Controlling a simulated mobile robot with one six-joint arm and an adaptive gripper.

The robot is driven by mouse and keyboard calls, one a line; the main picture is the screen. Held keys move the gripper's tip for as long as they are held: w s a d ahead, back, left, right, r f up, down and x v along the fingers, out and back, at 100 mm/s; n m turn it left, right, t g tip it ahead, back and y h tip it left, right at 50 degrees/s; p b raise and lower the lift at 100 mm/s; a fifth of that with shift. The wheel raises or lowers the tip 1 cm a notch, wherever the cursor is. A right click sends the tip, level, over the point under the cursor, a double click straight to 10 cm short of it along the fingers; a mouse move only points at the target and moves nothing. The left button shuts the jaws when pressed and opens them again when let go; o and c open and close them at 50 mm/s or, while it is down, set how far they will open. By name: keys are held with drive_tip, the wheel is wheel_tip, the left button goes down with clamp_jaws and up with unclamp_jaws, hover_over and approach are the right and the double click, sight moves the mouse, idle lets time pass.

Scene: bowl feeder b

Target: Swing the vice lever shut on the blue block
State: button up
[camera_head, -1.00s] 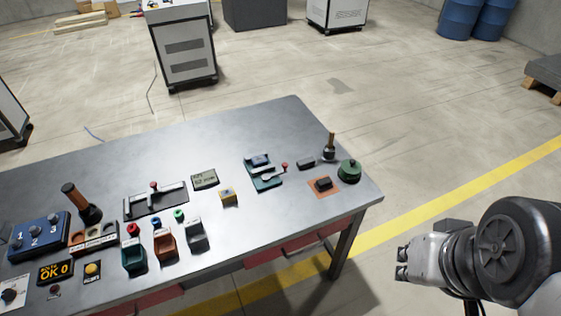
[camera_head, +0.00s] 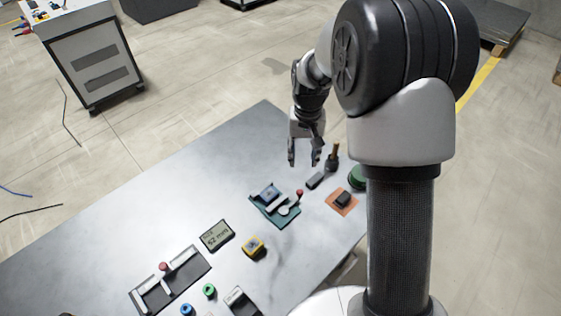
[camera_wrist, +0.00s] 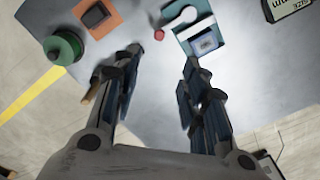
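The vice (camera_head: 283,215) is a teal fixture near the table's right end. A blue block (camera_head: 270,193) sits in it, and its pale lever (camera_head: 287,209) ends in a red knob (camera_head: 299,192) on the right. In the wrist view the blue block (camera_wrist: 206,43), the red knob (camera_wrist: 159,34) and the lever (camera_wrist: 182,17) show at top centre. My gripper (camera_head: 303,163) points down behind the vice, above the table and apart from the knob. Its fingers (camera_wrist: 161,62) are spread with nothing between them.
A dark block (camera_head: 315,180) and an upright brown-handled tool (camera_head: 334,156) stand near the gripper. An orange pad (camera_head: 342,209) with a dark block and a green round part (camera_head: 358,177) lie to the right. A display (camera_head: 217,235) and yellow box (camera_head: 254,246) lie left. The table's back left is clear.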

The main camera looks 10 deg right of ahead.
sight(300, 191)
wheel_tip(300, 191, down, 18)
drive_tip(key=b, duration=0.4)
drive_tip(key=shift+d+r, duration=0.1)
drive_tip(key=shift+r, duration=0.05)
clamp_jaws()
idle(0.4)
